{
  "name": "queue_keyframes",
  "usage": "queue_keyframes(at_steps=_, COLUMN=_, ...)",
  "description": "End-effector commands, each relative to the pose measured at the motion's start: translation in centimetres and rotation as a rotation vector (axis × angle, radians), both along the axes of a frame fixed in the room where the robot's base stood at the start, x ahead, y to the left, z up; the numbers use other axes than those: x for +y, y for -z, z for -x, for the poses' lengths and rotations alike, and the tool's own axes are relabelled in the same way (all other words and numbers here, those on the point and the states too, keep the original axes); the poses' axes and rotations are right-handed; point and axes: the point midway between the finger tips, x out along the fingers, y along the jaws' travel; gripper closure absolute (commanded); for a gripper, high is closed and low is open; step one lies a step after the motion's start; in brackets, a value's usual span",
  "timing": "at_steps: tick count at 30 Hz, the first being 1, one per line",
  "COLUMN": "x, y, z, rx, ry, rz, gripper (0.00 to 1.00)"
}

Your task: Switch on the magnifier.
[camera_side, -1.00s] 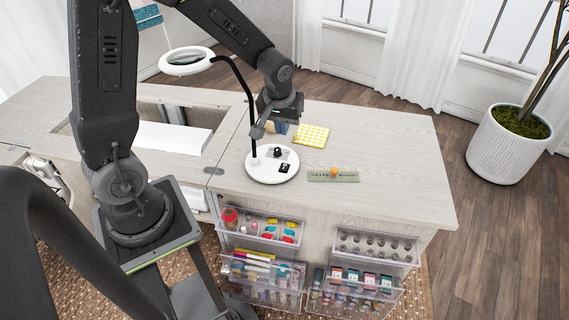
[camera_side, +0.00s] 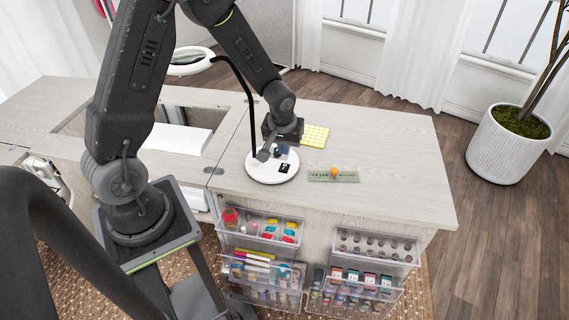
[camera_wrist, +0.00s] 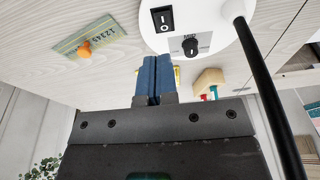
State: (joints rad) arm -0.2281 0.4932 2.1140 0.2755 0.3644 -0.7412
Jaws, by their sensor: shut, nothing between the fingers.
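The magnifier has a white ring head (camera_side: 190,62), a black curved neck (camera_side: 236,75) and a round white base (camera_side: 262,178) on the cabinet top. On the base sits a black rocker switch (camera_wrist: 162,19) marked I and O, also visible in the side view (camera_side: 284,168). Beside it is a black knob (camera_wrist: 190,46) with small lettering. My gripper (camera_wrist: 154,60) has its blue fingers shut and empty. The fingertips appear short of the switch and knob, apart from both. In the side view my gripper (camera_side: 281,149) is low over the back of the base, close to the neck.
A green ruler-like strip with an orange knob (camera_side: 346,177) lies right of the base. A small wooden block with coloured pins (camera_wrist: 208,82) stands near the base. The cabinet top (camera_side: 395,165) is clear to the right.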

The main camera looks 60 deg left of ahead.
Motion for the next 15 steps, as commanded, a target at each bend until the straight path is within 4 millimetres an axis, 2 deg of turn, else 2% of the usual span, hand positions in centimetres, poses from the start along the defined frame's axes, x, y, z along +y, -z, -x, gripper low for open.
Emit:
queue_keyframes(at_steps=1, x=0.2, y=1.1, z=-0.1, rx=0.005, ry=-0.001, rz=0.000, gripper=1.00)
queue_keyframes(at_steps=6, x=0.2, y=4.0, z=-0.2, rx=0.005, ry=0.002, rz=0.001, gripper=1.00)
queue_keyframes(at_steps=10, x=-0.1, y=5.5, z=0.0, rx=0.001, ry=0.002, rz=0.000, gripper=1.00)
queue_keyframes(at_steps=15, x=-0.2, y=6.3, z=0.1, rx=0.000, ry=0.001, rz=0.001, gripper=1.00)
